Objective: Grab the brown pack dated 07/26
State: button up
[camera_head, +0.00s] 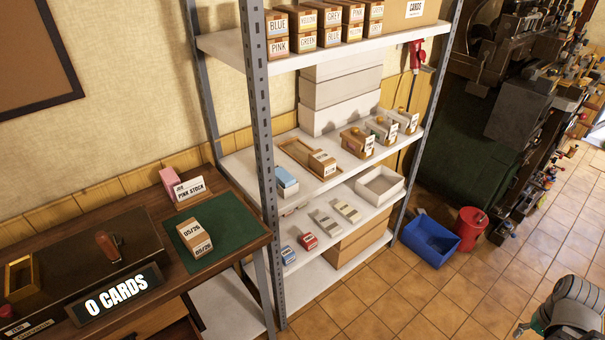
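A brown pack (194,238) with white labels lies on the green mat (229,227) on the desk at left; its label appears to read 05/26. Another brown pack (322,163) with a white label sits at the right end of a wooden tray (290,147) on the middle shelf; its label is too small to read. No label that I can read shows 07/26. Part of my arm (575,308) shows at the lower right corner, far from both packs. I cannot make out its gripper fingers.
A metal shelf rack (261,130) stands mid-picture, its upright beside the desk. Labelled colour boxes (331,22) fill the top shelf. A blue bin (430,240) and red bucket (470,226) stand on the floor near dark machinery. The tiled floor in front is clear.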

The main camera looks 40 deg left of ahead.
aim_at(323, 164)
jog(key=k, duration=0.9)
jog(key=u, duration=1.9)
jog(key=i, duration=1.05)
jog(key=u, duration=0.05)
